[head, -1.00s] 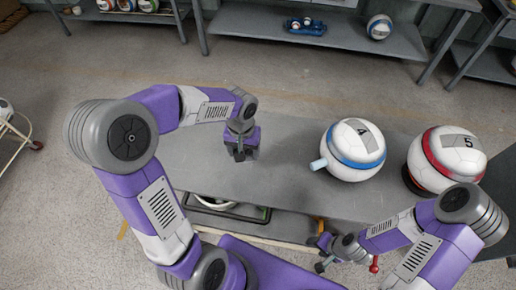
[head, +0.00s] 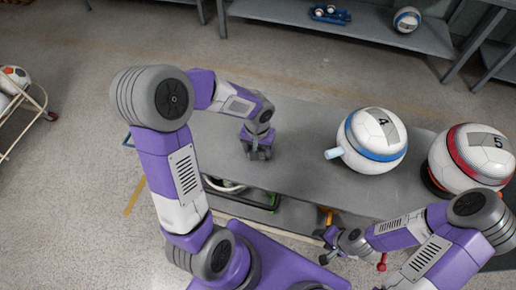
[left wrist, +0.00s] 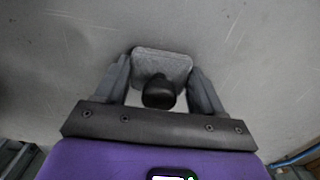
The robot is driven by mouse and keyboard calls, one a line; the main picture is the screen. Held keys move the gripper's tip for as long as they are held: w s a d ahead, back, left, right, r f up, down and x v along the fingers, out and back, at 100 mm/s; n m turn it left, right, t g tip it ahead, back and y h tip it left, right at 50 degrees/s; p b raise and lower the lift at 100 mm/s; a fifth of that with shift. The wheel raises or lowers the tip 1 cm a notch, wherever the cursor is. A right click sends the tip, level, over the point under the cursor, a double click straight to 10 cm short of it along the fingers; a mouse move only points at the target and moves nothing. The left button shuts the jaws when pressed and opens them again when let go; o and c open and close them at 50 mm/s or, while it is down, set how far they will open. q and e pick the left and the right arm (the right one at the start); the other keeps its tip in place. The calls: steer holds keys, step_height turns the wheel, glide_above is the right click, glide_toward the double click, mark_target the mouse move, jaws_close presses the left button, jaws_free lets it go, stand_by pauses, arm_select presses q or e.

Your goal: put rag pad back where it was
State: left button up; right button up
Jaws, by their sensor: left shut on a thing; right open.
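The rag pad (left wrist: 162,62) shows in the left wrist view as a light grey, rounded rectangular pad with a black knob (left wrist: 158,92). My left gripper (left wrist: 161,88) is shut on it, with one finger on either side. In the head view my left gripper (head: 257,156) points down, low at the grey bench (head: 300,165), left of the ball marked 4. The pad is hidden there by the gripper. I cannot tell whether it touches the bench. My right gripper (head: 324,246) is open and empty, near the bench's front edge.
A white and blue ball press marked 4 (head: 374,135) and a red and white one marked 5 (head: 470,158) stand on the bench at right. A lower shelf (head: 225,196) holds items. A red-knobbed lever (head: 382,266) is near my right arm. Bench left of ball 4 looks clear.

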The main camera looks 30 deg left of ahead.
arm_select(q)
steer(key=shift+f, duration=0.1)
steer(key=o, duration=1)
steer(key=shift+r, duration=0.35)
step_height(320, 180, up, 12)
steer(key=p, duration=0.4)
steer(key=shift+a+f, duration=0.1)
steer(key=shift+f, duration=0.05)
